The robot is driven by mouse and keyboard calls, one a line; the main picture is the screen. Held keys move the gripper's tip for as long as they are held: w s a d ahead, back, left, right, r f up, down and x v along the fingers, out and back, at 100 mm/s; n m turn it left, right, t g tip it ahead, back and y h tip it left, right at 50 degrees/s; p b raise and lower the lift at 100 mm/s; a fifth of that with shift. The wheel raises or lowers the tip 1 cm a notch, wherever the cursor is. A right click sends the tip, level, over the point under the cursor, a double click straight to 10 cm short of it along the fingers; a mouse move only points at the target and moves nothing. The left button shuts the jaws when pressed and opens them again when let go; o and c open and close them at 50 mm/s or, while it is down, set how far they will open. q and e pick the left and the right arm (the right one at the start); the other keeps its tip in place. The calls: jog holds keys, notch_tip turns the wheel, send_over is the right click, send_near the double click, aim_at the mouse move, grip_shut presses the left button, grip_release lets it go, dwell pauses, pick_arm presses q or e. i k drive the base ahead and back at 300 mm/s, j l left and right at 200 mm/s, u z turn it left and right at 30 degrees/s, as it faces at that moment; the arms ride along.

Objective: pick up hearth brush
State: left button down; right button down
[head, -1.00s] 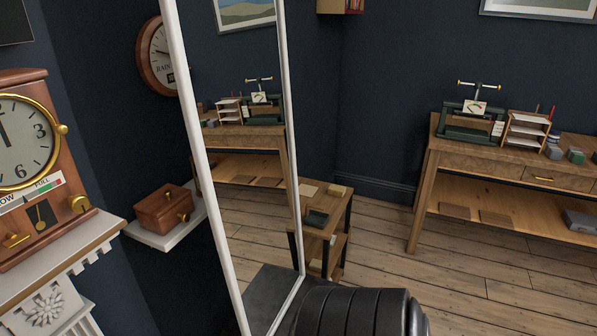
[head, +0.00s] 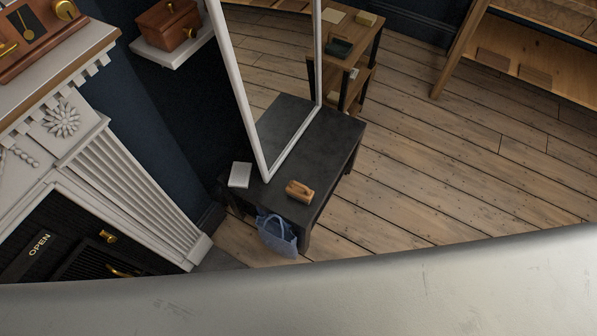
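No object in the head view is clearly a hearth brush. A small wooden thing (head: 299,191) with a rounded, handle-like shape lies on the front of a low black table (head: 334,150). It is too small for me to tell whether it is the brush. Neither of my grippers is in view.
A tall white-framed mirror (head: 246,105) stands on the black table, beside a white book-like block (head: 240,175). A blue bag (head: 277,236) is below the table's front edge. A white fireplace (head: 125,170) fills the left. Wooden floor (head: 420,170) is clear to the right.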

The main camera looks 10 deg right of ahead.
aim_at(300, 192)
jog(key=z, duration=0.2)
jog(key=u, duration=1.05)
jog(key=k+l+u, duration=0.1)
jog(key=u, duration=0.35)
jog(key=k+l+u, duration=0.15)
jog(key=u, duration=0.3)
jog(key=k+l+u, duration=0.15)
jog(key=u, duration=0.35)
jog(key=k+l, duration=0.15)
jog(key=k, duration=0.25)
jog(key=k+l, duration=0.2)
jog(key=k, duration=0.2)
jog(key=k+l, duration=0.15)
jog(key=k, duration=0.2)
